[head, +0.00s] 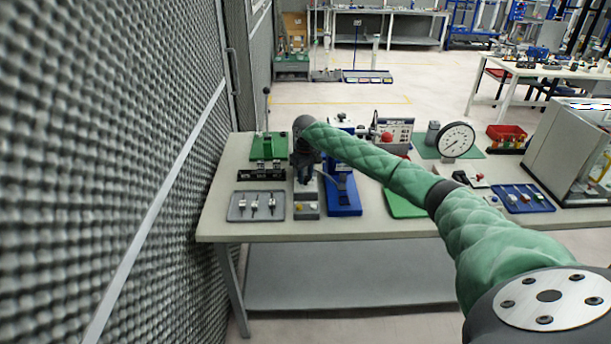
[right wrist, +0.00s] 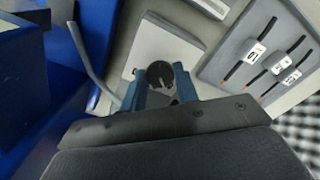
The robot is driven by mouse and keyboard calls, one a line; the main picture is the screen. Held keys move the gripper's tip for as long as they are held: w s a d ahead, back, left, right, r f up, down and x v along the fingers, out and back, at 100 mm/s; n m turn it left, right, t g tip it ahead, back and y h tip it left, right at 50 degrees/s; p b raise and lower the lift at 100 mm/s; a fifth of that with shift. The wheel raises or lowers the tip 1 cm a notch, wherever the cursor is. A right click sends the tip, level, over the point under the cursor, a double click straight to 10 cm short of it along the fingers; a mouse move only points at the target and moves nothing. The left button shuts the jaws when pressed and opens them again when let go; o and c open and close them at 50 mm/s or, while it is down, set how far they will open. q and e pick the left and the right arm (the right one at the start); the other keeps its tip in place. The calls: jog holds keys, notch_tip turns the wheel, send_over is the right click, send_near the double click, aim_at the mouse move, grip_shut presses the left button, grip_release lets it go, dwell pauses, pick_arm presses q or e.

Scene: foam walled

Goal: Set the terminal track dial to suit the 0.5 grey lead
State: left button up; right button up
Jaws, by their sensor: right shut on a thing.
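My right gripper (head: 306,182) reaches down over the table behind a small grey bin. In the right wrist view its two blue-grey fingers (right wrist: 160,88) are shut on a dark round knob, the dial (right wrist: 160,72), which stands by a pale plate (right wrist: 168,48). The dial's markings are too small or hidden to read. A grey tray (head: 236,215) left of the gripper holds three dark leads with white tags; a tagged lead (right wrist: 256,52) also shows in the wrist view. I cannot read the tags surely. My left gripper is not in view.
A blue lever press (head: 343,200) stands close right of the gripper. A green press (head: 268,150) and a black labelled strip (head: 262,174) are to its left. The grey bin (head: 306,212) holds small parts. A textured foam wall (head: 110,150) runs along the left.

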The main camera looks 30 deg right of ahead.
aim_at(306, 177)
jog(key=shift+r, duration=0.1)
jog(key=o, duration=1)
jog(key=shift+r, duration=0.1)
jog(key=shift+r+b, duration=0.3)
notch_tip(306, 177, up, 6)
jog(key=shift+f+b, duration=0.2)
jog(key=shift+b, duration=0.85)
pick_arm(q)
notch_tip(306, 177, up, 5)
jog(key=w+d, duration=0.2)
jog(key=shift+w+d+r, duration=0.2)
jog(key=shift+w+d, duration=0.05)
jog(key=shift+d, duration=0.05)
pick_arm(e)
jog(key=shift+r, duration=0.65)
